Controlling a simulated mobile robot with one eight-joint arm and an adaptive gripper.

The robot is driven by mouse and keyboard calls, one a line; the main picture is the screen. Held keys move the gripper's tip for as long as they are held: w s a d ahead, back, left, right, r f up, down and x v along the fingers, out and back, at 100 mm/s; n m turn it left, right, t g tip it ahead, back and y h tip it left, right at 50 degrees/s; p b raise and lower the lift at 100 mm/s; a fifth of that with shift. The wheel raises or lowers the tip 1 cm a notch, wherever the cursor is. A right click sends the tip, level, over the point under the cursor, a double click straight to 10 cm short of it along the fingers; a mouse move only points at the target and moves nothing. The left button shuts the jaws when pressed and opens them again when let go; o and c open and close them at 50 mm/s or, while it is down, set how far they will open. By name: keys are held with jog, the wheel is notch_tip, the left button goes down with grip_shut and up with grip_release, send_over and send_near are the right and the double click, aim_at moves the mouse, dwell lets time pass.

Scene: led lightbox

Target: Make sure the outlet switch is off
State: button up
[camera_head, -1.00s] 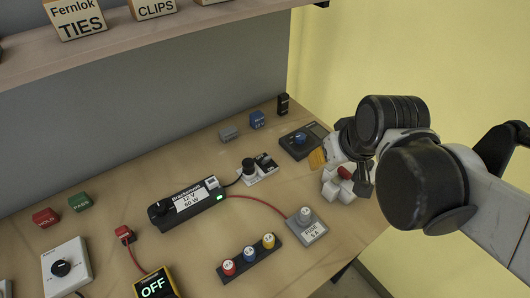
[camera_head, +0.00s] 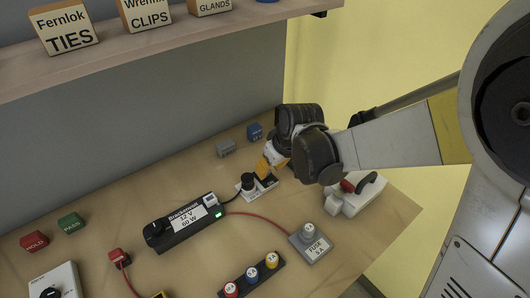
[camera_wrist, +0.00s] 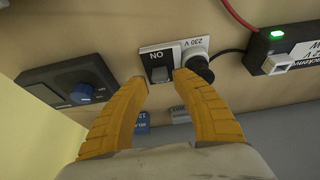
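The outlet switch (camera_wrist: 159,74) is a black rocker on a small plate. Lettering at the rocker reads as an upside-down "ON" in the wrist view. Beside it is a white socket marked 230 V (camera_wrist: 194,50) with a black plug (camera_wrist: 199,68) in it. In the head view the outlet plate (camera_head: 264,187) is partly covered by my gripper. My gripper (camera_wrist: 160,82) has its two orange fingers apart with nothing between them, the tips close to the switch plate. I cannot tell whether they touch it. In the head view my gripper (camera_head: 264,171) is over the outlet's right end.
A black Brackwell power supply (camera_head: 183,222) with a lit green light stands left of the outlet. A fuse block (camera_head: 311,243) is in front. A black device with a blue knob (camera_wrist: 70,83) and a white tool with a red part (camera_head: 352,201) are nearby. A shelf (camera_head: 180,42) hangs above.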

aim_at(267, 176)
jog(key=shift+b+x, duration=0.4)
jog(key=shift+x, duration=1.15)
grip_shut()
